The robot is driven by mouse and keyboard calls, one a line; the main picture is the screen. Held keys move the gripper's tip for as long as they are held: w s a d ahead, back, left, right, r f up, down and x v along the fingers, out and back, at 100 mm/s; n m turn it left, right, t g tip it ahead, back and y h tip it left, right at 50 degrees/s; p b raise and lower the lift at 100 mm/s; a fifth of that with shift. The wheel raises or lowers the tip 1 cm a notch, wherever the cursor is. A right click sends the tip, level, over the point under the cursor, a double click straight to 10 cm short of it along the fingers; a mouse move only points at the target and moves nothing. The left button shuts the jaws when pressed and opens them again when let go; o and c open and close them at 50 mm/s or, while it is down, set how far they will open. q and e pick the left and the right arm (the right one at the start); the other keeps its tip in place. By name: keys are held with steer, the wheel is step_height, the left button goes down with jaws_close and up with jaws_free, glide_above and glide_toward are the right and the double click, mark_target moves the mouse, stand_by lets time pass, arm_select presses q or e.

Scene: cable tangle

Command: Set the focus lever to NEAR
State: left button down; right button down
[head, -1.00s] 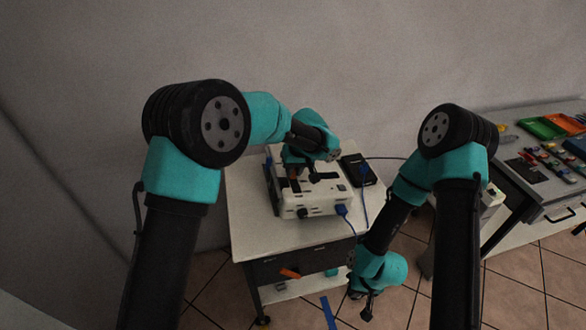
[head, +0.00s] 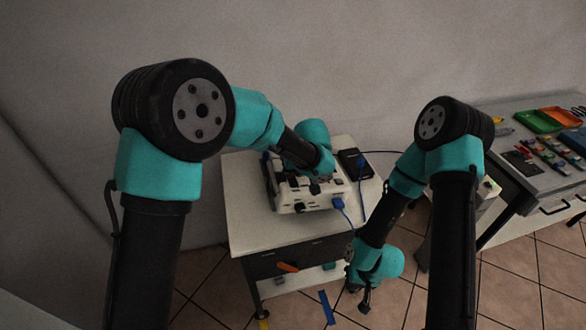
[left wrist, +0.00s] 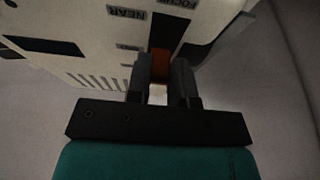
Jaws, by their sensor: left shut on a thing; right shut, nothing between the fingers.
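The white device (head: 303,204) stands on the small white table. In the left wrist view its face (left wrist: 95,45) carries a NEAR label (left wrist: 126,12) and a FOCUS label (left wrist: 176,3) beside a dark slot (left wrist: 168,32). The orange-red focus lever (left wrist: 160,66) is at the lower end of the slot in that picture, away from the NEAR label. My left gripper (left wrist: 162,82) is shut on the lever. In the head view the lever is hidden by my left arm. My right gripper (head: 365,302) is shut and empty, low beside the table.
A blue plug (head: 338,203) and cable are at the device's front right. A black box (head: 355,162) with a blue plug lies behind it. The white table's (head: 246,215) left side is clear. A grey workbench (head: 497,142) with coloured trays stands at the right.

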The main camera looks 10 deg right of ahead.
arm_select(q)
steer(key=shift+s+f, duration=0.15)
steer(key=shift+f, duration=0.05)
steer(key=c, duration=1)
jaws_free()
steer(key=shift+r, duration=0.1)
steer(key=shift+r, duration=0.1)
steer(key=v, duration=1.7)
steer(key=shift+r, duration=0.15)
